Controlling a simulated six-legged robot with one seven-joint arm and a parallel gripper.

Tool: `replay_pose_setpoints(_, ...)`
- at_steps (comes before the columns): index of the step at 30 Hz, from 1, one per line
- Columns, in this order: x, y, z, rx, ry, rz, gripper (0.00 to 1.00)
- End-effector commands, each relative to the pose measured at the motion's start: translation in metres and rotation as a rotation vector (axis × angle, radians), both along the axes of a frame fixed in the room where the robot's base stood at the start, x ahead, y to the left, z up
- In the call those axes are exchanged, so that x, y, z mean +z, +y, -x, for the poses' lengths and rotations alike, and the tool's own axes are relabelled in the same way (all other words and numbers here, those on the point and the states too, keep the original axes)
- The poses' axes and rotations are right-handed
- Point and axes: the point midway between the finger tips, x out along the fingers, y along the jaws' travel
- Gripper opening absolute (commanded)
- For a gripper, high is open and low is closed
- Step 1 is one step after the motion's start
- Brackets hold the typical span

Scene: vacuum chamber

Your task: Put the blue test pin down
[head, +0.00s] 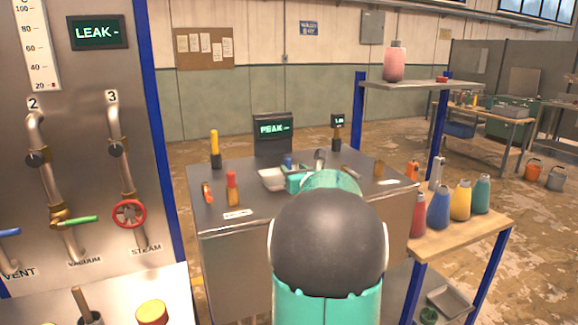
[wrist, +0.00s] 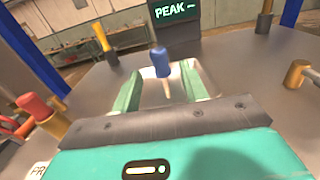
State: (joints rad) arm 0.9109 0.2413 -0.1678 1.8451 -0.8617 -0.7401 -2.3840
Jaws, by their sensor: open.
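The blue test pin (wrist: 161,63) has a blue head and a pale stem. It stands roughly upright at the metal tray (wrist: 207,82), between the spread fingers of my gripper (wrist: 161,76). Gaps show on both sides of the pin, so the fingers are open and apart from it. In the head view the pin's blue head (head: 288,160) shows just beyond my arm, with the tray (head: 270,181) beside it. I cannot see what the lower end of the stem rests on.
The metal bench (head: 225,225) carries a yellow-handled tool (head: 214,145), a red-handled tool (head: 232,187), an orange-handled tool (head: 207,192) and a brass piece (wrist: 298,74). A PEAK display (head: 273,130) stands behind. Several coloured bottles (head: 438,208) stand on a wooden shelf at right.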

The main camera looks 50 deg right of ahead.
Motion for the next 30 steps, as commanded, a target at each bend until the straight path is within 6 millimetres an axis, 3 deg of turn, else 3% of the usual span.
replay_pose_setpoints(3, 0.001, 0.015, 0.023, 0.000, 0.000, 0.000, 0.43)
replay_pose_setpoints(9, 0.000, 0.029, 0.049, 0.000, 0.000, 0.000, 0.43)
replay_pose_setpoints(16, 0.000, 0.033, 0.056, 0.000, 0.001, 0.001, 0.43)
replay_pose_setpoints(21, 0.003, 0.043, 0.048, -0.008, -0.029, -0.064, 0.43)
replay_pose_setpoints(23, 0.008, 0.057, 0.039, -0.020, -0.069, -0.151, 0.43)
replay_pose_setpoints(26, 0.014, 0.092, 0.022, -0.060, -0.171, -0.395, 0.43)
replay_pose_setpoints(30, 0.012, 0.164, 0.005, -0.145, -0.336, -0.848, 0.43)
